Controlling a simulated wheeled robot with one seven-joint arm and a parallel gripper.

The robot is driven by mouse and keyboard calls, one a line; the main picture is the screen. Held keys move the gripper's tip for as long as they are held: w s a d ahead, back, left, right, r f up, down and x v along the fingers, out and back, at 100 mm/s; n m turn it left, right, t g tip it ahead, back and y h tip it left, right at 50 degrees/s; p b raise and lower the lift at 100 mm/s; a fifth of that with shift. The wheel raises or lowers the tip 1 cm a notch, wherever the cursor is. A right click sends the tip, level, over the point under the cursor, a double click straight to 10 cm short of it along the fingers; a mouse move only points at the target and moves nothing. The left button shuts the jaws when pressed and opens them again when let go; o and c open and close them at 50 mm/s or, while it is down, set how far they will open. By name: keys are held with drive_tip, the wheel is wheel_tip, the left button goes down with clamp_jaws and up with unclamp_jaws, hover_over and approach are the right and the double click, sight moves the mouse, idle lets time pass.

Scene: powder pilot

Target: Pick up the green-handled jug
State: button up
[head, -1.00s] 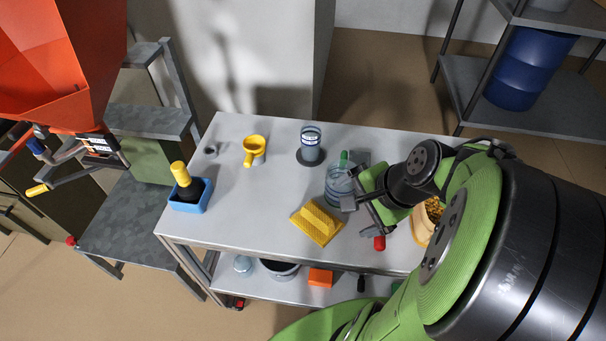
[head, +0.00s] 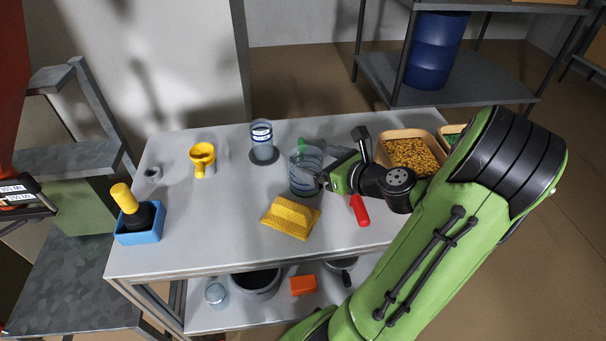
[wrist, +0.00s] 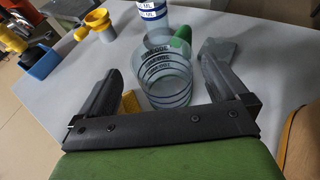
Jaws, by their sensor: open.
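The green-handled jug (head: 304,170) is a clear vessel with dark markings, standing upright on the grey table (head: 230,225). Its green handle (head: 303,145) is on the far side in the head view. My gripper (head: 322,165) is at the jug's right side, its fingers close to the jug. In the wrist view the jug (wrist: 166,78) stands between the two spread fingers of my gripper (wrist: 166,85), with its green handle (wrist: 181,36) at the far right of the rim. The fingers are open; I cannot tell whether either touches the jug.
A clear measuring cylinder (head: 262,142) stands behind the jug. A yellow sponge-like block (head: 290,217) lies in front, and a red-handled tool (head: 359,210) lies to the right. A tray of yellow pellets (head: 412,153) is at the back right. A yellow funnel (head: 203,159) and blue tub (head: 140,226) stand left.

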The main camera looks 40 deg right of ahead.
sight(297, 154)
drive_tip(key=b+x, duration=0.2)
drive_tip(key=x, duration=0.3)
drive_tip(key=shift+w+f, duration=0.15)
drive_tip(key=shift+f, duration=0.15)
drive_tip(key=shift+w+d, duration=0.1)
drive_tip(key=shift+w, duration=0.35)
drive_tip(key=shift+s, duration=0.1)
drive_tip(key=c, duration=1.2)
wheel_tip(297, 154, up, 10)
drive_tip(key=p, duration=0.5)
drive_tip(key=shift+c, duration=0.2)
